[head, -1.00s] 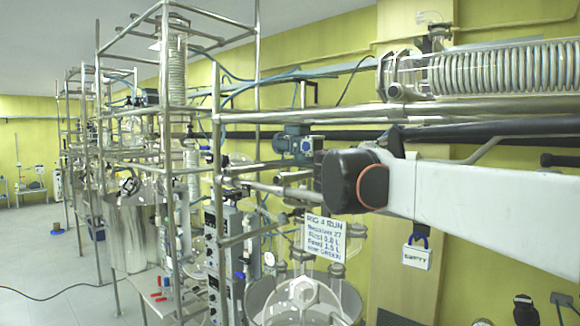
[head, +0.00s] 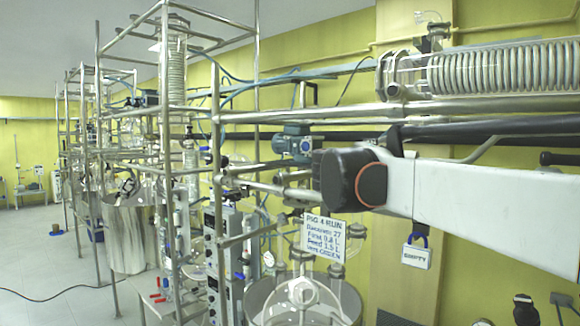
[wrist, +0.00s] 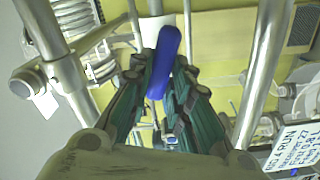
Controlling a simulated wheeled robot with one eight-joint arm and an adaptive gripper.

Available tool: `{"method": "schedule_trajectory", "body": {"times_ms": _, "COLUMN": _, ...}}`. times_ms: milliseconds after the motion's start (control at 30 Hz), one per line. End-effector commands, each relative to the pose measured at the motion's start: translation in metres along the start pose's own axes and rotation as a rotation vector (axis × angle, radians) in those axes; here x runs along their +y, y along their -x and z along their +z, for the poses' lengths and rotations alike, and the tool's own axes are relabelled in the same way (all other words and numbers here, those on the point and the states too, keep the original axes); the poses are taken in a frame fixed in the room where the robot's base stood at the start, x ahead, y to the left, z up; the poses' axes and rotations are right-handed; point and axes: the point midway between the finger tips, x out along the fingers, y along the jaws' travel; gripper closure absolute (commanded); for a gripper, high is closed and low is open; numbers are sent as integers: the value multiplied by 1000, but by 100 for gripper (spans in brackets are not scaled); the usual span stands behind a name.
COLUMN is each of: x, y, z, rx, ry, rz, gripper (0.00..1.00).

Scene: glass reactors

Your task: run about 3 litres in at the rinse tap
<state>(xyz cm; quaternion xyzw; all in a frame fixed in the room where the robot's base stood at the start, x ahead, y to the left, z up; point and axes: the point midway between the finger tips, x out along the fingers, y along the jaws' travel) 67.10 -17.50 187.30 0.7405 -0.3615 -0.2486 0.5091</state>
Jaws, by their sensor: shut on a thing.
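In the wrist view my gripper (wrist: 165,95) is shut on a blue handle (wrist: 168,50), an elongated, rounded bar held slightly tilted between the fingertips. What the handle is fixed to is hidden behind the fingers. In the head view the gripper is out of sight; only my arm shows. A clear glass vessel (head: 262,296) with a necked lid stands at the bottom centre. I cannot tell its liquid level, and no stream of water is visible. A white "RIG 4 RUN" sign (head: 323,238) hangs above the vessel; it also shows in the wrist view (wrist: 294,140).
Steel frame tubes (head: 217,180) stand close to the left of my arm. A horizontal glass coil condenser (head: 500,72) lies above it. Steel tubes flank my gripper in the wrist view. Open floor lies at far left.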

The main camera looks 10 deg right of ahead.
Motion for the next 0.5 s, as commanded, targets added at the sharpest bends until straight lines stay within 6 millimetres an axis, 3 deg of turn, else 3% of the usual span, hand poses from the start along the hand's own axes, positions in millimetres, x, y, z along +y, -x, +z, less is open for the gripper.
{"method": "schedule_trajectory", "body": {"times_ms": 33, "x": 0, "y": 0, "z": -1, "rx": 1, "ry": 0, "rz": 0, "gripper": 100}}
{"method": "schedule_trajectory", "body": {"times_ms": 67, "x": 0, "y": 0, "z": -1, "rx": 1, "ry": 0, "rz": 0, "gripper": 77}}
{"method": "schedule_trajectory", "body": {"times_ms": 133, "x": 0, "y": 0, "z": -1, "rx": 1, "ry": 0, "rz": 0, "gripper": 62}}
{"method": "schedule_trajectory", "body": {"times_ms": 500, "x": 0, "y": 2, "z": -1, "rx": 1, "ry": -1, "rz": 0, "gripper": 62}}
